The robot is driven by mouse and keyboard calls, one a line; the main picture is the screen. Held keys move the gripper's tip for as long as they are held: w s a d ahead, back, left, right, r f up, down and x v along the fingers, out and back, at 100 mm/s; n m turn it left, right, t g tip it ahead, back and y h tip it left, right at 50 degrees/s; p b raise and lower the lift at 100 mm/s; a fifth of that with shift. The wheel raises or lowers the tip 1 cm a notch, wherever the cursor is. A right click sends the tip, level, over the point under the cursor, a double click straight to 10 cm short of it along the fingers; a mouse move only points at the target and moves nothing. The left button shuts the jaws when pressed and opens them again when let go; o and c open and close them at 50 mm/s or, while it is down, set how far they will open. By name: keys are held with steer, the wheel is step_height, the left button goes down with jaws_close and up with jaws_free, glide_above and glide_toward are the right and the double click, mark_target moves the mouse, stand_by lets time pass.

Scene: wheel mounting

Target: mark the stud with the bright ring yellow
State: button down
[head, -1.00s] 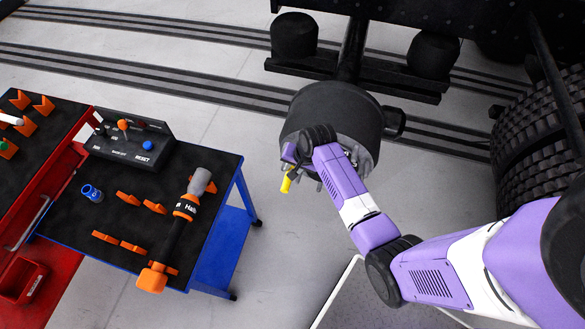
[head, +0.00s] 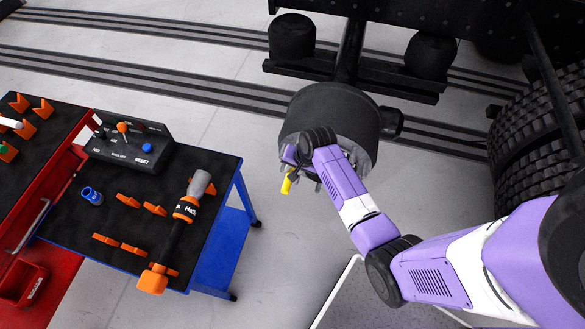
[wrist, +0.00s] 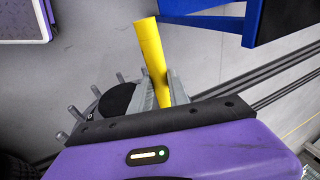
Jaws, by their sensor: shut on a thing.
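A yellow marker (wrist: 151,52) is held between the fingers of my gripper (wrist: 161,88) in the wrist view. It sticks out beyond the fingertips. In the head view the marker (head: 286,186) hangs at the lower left of the dark wheel hub (head: 330,108), with my gripper mostly hidden behind my wrist. Several grey studs (wrist: 75,112) stand out from the hub at the left of the wrist view, to the left of my gripper. I cannot make out a bright ring on any stud. I cannot tell whether the marker touches a stud.
A blue cart (head: 222,212) at the left carries a control box (head: 122,140), a blue socket (head: 91,196), orange holders and an orange-and-black power tool (head: 178,232). A large tyre (head: 540,140) is at the right. Bare floor separates blue cart and hub.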

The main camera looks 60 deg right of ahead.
mark_target(287, 186)
steer(key=shift+w+a+p, duration=0.15)
steer(key=shift+w+p, duration=0.3)
steer(key=shift+p, duration=0.05)
stand_by(1.4)
steer(key=shift+s+d+p, duration=0.2)
steer(key=shift+s+p, duration=0.25)
steer(key=shift+p, duration=0.2)
stand_by(1.0)
steer(key=shift+a, duration=0.1)
steer(key=shift+s+a+p, duration=0.35)
steer(key=shift+a+p, duration=0.2)
steer(key=shift+a, duration=0.35)
steer(key=shift+s+a+p, duration=0.3)
steer(key=shift+a+p, duration=0.25)
steer(key=shift+a, duration=0.4)
steer(key=shift+s+a+p, duration=0.35)
steer(key=shift+a+p, duration=0.2)
steer(key=shift+a, duration=0.35)
